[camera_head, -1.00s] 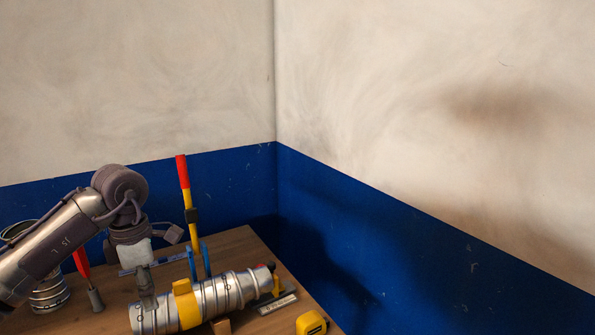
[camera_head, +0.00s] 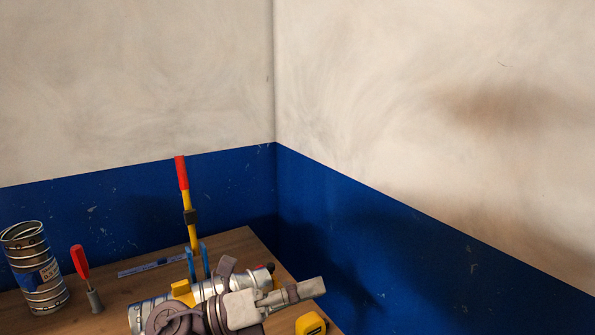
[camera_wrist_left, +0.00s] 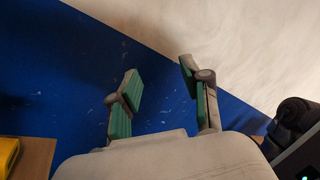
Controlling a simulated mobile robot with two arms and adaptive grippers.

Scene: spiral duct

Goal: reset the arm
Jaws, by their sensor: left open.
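My left gripper (camera_head: 304,291) is above the front right part of the table in the head view, pointing right. In the left wrist view its two green-padded fingers (camera_wrist_left: 158,82) stand apart with nothing between them, against the blue and white wall. The silver spiral duct (camera_head: 142,318) lies on the table behind and below my wrist, which hides much of it. My right gripper is not in view.
An upright duct piece (camera_head: 36,270), a red-handled tool (camera_head: 80,262) and a blue ruler-like strip (camera_head: 150,268) are on the left. A tall red and yellow handle (camera_head: 186,200) rises behind the duct. A yellow tape measure (camera_head: 311,324) sits near the right table edge.

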